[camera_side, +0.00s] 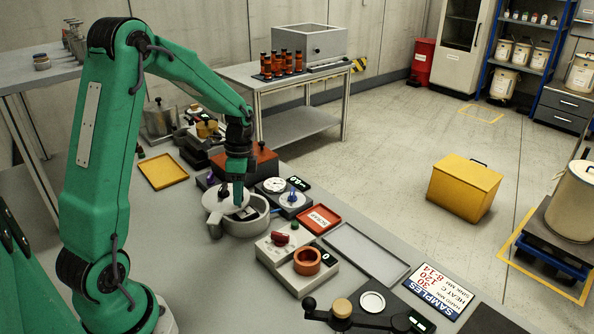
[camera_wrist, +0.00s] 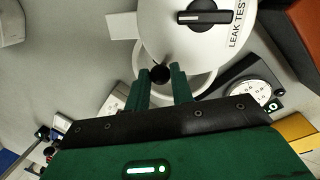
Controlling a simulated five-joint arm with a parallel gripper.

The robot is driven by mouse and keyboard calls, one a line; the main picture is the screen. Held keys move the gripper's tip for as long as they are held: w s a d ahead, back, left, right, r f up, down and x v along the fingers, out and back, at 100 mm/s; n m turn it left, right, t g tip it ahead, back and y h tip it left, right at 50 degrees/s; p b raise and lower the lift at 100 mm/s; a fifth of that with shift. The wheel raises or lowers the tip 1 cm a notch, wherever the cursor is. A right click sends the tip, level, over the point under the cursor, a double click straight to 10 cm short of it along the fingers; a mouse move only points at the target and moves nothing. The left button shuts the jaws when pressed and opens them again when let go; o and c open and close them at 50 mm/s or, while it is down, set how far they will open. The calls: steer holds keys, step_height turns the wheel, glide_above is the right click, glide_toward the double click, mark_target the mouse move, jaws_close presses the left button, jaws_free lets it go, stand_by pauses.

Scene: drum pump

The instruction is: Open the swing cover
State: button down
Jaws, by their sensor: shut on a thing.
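The swing cover (camera_side: 217,199) is a round pale-grey lid on the round grey pot (camera_side: 261,222). It sits off to the left of the pot's middle, so part of the dark inside shows. In the wrist view the cover (camera_wrist: 190,45) carries a black-and-silver dial, the words LEAK TEST and a black knob (camera_wrist: 160,75) at its edge. The pot's rim (camera_wrist: 205,88) shows below it. My gripper (camera_side: 238,201) is at the cover's edge, over the pot. In the wrist view my gripper (camera_wrist: 161,78) is shut on the knob, one finger on each side.
A white gauge (camera_side: 274,185) and a blue-knobbed box (camera_side: 292,198) stand close behind the pot. A red scrap tray (camera_side: 320,217) and a grey box with a red knob and orange ring (camera_side: 297,262) are to the right. A yellow tray (camera_side: 162,171) lies at the back left.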

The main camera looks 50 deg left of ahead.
steer(key=shift+s, duration=0.1)
steer(key=c, duration=1.2)
jaws_free()
steer(key=shift+c, duration=0.2)
steer(key=shift+r, duration=0.15)
step_height(320, 180, up, 7)
steer(key=w, duration=0.1)
steer(key=shift+w+a+r, duration=0.15)
steer(key=shift+a+r, duration=0.05)
steer(key=shift+a, duration=0.1)
